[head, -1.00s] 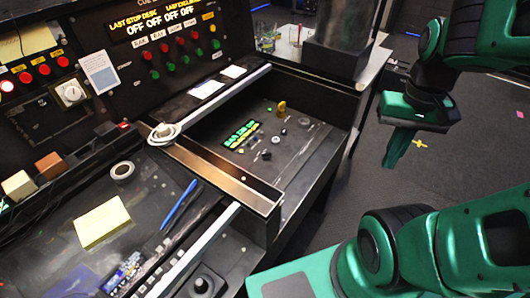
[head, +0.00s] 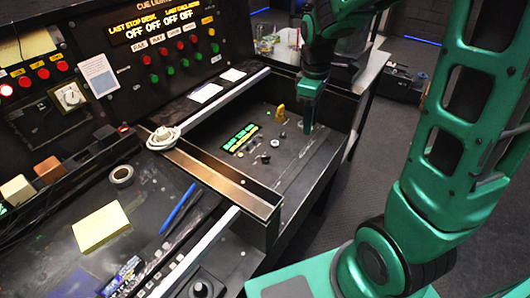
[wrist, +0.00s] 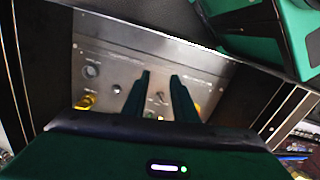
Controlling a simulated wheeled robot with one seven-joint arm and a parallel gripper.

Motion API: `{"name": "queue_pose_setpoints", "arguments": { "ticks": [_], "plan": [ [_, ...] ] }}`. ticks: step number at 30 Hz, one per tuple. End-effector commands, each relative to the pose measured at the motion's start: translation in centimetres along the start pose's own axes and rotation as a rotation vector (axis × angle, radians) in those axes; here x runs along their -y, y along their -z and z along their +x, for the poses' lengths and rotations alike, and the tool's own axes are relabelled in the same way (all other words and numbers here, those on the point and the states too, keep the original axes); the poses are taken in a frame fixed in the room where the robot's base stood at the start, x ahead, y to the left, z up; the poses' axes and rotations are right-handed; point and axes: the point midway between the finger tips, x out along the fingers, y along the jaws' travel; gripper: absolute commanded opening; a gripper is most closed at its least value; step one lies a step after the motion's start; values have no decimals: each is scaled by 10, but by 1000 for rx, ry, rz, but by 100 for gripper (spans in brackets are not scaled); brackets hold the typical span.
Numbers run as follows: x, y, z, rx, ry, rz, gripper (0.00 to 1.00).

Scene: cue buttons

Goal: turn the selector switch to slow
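The grey control panel (head: 290,165) lies in an open drawer-like recess right of the desk. It carries a lit green and yellow display (head: 240,138), a small light knob (head: 275,142), a dark knob (head: 265,157) and a yellow piece (head: 281,112). I cannot tell which of these is the selector switch, and its labels are too small to read. My gripper (head: 309,129) points down over the far right part of the panel. In the wrist view my gripper (wrist: 160,78) has its two fingers apart with nothing between them; a small toggle-like control (wrist: 160,97) shows in the gap.
A metal-topped rail (head: 215,175) borders the recess in front. The upright cue panel (head: 170,45) stands behind. A yellow note pad (head: 101,226) and blue pen (head: 180,208) lie on the desk.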

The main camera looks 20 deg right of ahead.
Motion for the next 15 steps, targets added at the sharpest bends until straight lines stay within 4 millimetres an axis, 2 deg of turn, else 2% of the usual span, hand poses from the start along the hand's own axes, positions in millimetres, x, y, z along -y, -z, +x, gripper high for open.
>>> {"name": "queue_pose_setpoints", "arguments": {
  "ticks": [1, 6, 10, 15],
  "plan": [
    [0, 22, 10, 2, 6, -95, 26],
    [4, 85, 39, -17, 13, -395, 26],
    [10, 116, 55, -29, 18, -548, 26],
    [15, 133, 65, -37, 21, -634, 26]
  ]
}}
